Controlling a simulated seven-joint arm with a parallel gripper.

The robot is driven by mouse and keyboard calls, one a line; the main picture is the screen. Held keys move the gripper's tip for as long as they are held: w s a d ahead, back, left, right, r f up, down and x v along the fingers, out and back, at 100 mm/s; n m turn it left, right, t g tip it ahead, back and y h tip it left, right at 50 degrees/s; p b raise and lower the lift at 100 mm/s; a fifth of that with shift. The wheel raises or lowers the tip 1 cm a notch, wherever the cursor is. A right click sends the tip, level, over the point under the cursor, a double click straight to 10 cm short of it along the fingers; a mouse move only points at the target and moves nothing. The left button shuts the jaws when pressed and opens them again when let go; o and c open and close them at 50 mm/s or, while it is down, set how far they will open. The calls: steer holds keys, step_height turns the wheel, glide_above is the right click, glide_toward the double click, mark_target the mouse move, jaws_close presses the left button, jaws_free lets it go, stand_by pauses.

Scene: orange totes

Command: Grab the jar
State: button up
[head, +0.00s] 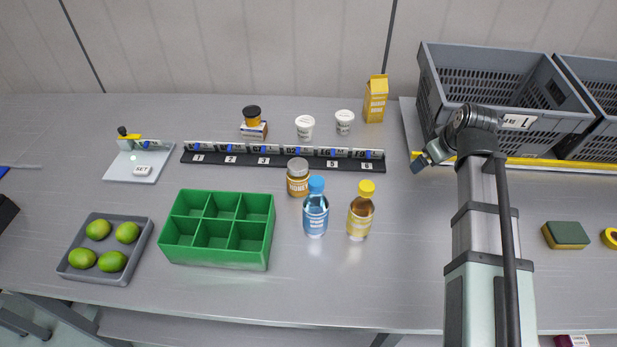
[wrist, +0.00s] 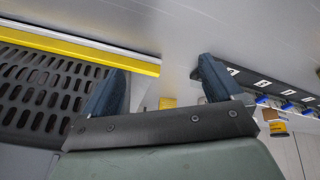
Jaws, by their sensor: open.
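A jar (head: 298,178) with an amber-brown body, a pale label and a grey lid stands upright on the grey table, just in front of the numbered rail. The blue bottle stands close to its right. My gripper (head: 420,162) is to the right of the jar, past the rail's right end and near the grey crate. In the wrist view, my gripper (wrist: 160,78) shows two dark blue fingers spread apart with nothing held between them. I cannot make out the grey-lidded jar in the wrist view.
A blue bottle (head: 315,208) and a yellow-capped bottle (head: 360,210) stand right of the jar. A green divided box (head: 218,258) is left. The numbered rail (head: 285,157) runs behind. A smaller black-lidded jar (head: 252,114) sits farther back. A grey crate (head: 470,95) stands right.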

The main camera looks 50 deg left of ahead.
steer(key=s+a+r+n+g, duration=0.1)
steer(key=s+a+r, duration=0.1)
steer(key=s+a, duration=0.35)
steer(key=s+a+r+n+g, duration=0.1)
steer(key=s+a+r+n, duration=0.2)
steer(key=s, duration=0.4)
steer(key=g, duration=0.2)
glide_toward(301, 168)
steer(key=f, duration=0.1)
steer(key=shift+n, duration=0.4)
steer(key=x, duration=0.8)
steer(key=shift+a, duration=0.2)
steer(key=shift+w+x, duration=0.2)
steer(key=shift+x, duration=2.4)
steer(key=c, duration=1.4)
steer(key=shift+r, duration=0.1)
